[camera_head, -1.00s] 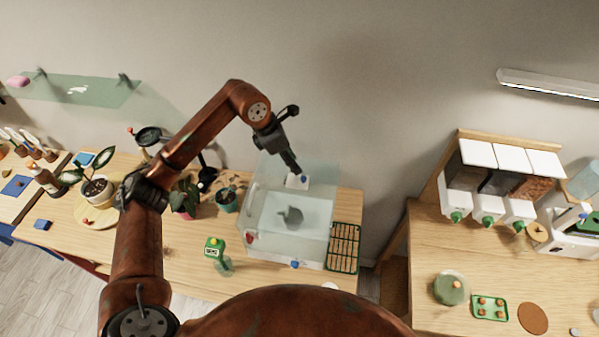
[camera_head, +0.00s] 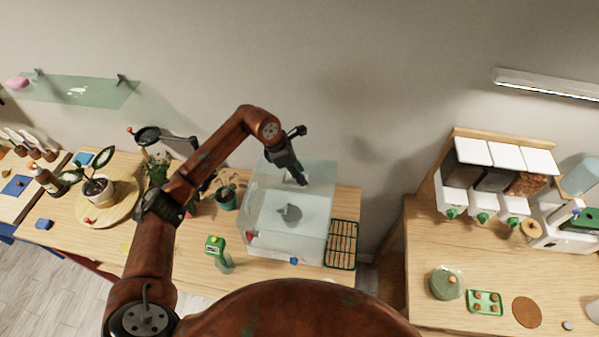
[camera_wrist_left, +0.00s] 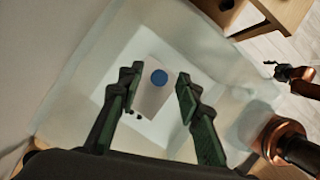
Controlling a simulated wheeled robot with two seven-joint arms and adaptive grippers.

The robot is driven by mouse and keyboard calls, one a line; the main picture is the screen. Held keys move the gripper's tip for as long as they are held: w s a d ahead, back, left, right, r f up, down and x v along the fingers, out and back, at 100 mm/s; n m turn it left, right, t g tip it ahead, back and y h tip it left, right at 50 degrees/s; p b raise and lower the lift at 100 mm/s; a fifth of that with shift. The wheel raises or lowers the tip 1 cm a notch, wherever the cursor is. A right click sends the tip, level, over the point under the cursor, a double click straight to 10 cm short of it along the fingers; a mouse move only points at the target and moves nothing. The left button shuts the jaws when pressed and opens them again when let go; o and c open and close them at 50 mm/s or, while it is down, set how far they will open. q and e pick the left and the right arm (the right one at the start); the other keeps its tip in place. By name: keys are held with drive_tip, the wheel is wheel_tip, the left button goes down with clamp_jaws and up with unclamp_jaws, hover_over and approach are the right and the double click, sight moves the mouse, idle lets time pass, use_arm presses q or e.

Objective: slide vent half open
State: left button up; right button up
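A clear propagation box (camera_head: 257,222) with a see-through lid stands on the wooden table. The vent, a small white slide with a blue knob (camera_wrist_left: 158,77), shows on the lid in the left wrist view, over a paler square. Small dark holes show near its lower end. My left gripper (camera_wrist_left: 152,92) is open, its two green-padded fingers on either side of the white slide, apart from it as far as I can tell. In the head view my left gripper (camera_head: 301,181) is over the back of the box and hides the vent.
A green wire rack (camera_head: 342,245) stands just right of the box. A green sprayer-like bottle (camera_head: 217,252) and a potted plant (camera_head: 226,198) stand to its left. A second table with dispensers (camera_head: 483,205) is at the right.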

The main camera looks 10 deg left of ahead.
use_arm(q)
drive_tip(key=shift+c, duration=0.5)
clamp_jaws()
